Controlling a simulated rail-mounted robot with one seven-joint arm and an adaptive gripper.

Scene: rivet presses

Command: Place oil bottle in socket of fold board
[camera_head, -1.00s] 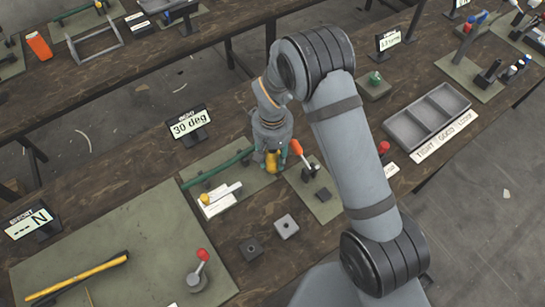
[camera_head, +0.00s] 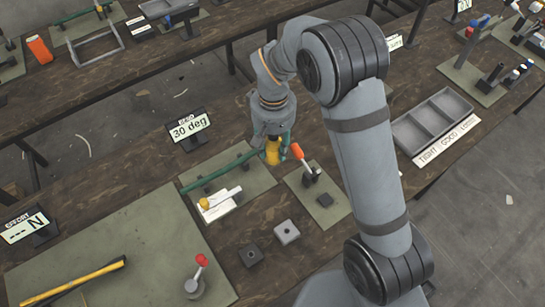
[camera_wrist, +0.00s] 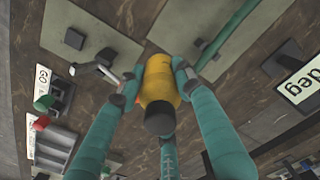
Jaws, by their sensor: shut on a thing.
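The oil bottle (camera_wrist: 158,82) is yellow with a dark end that points toward the wrist camera. My gripper (camera_wrist: 155,85) is shut on it, with teal fingers on both sides. In the head view the yellow bottle (camera_head: 272,152) hangs below my gripper (camera_head: 274,146), over the back right end of a green mat. On this mat lie a long green bar (camera_head: 225,169) and a white block (camera_head: 222,202) with a small yellow knob; this looks like the fold board (camera_head: 252,189). I cannot make out its socket.
A red-handled lever (camera_head: 297,151) stands close right of the bottle on a small mat (camera_head: 328,212). The "30 deg" sign (camera_head: 188,128) stands behind left. Two small square blocks (camera_head: 287,232) lie in front. A grey tray (camera_head: 433,118) is at right.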

